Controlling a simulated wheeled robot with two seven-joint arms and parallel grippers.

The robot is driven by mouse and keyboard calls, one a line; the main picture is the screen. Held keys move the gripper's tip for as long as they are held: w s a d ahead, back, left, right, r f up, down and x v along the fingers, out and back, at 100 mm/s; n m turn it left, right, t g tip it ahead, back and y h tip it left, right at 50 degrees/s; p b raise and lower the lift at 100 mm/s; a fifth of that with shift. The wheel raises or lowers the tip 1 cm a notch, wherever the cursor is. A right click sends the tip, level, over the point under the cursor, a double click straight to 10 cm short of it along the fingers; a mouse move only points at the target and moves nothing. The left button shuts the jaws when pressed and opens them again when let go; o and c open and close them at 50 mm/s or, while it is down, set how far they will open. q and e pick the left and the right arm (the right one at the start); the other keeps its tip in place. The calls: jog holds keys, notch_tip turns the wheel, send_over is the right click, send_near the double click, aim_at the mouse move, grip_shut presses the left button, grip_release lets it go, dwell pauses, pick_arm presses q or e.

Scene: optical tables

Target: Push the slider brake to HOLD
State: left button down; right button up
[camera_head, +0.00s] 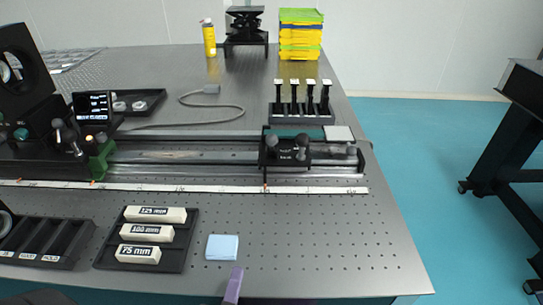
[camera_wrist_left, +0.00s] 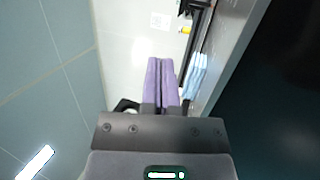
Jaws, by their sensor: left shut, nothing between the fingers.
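The slider carriage (camera_head: 287,158) sits near the right end of the rail on the optical table. My right gripper is not in view.
A blue pad (camera_head: 222,247) lies just beyond my left gripper. A black tray (camera_head: 184,262) with white labelled blocks is left of it. A white scale strip (camera_head: 220,189) runs before the rail (camera_head: 190,158). A rack of black posts (camera_head: 302,108) stands behind the carriage. The perforated front-right tabletop is clear.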

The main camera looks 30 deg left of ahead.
pick_arm(q)
jog(key=shift+s, duration=0.1)
jog(key=shift+r, duration=0.1)
send_near(272, 144)
jog(key=x, duration=0.7)
jog(key=shift+a, duration=0.25)
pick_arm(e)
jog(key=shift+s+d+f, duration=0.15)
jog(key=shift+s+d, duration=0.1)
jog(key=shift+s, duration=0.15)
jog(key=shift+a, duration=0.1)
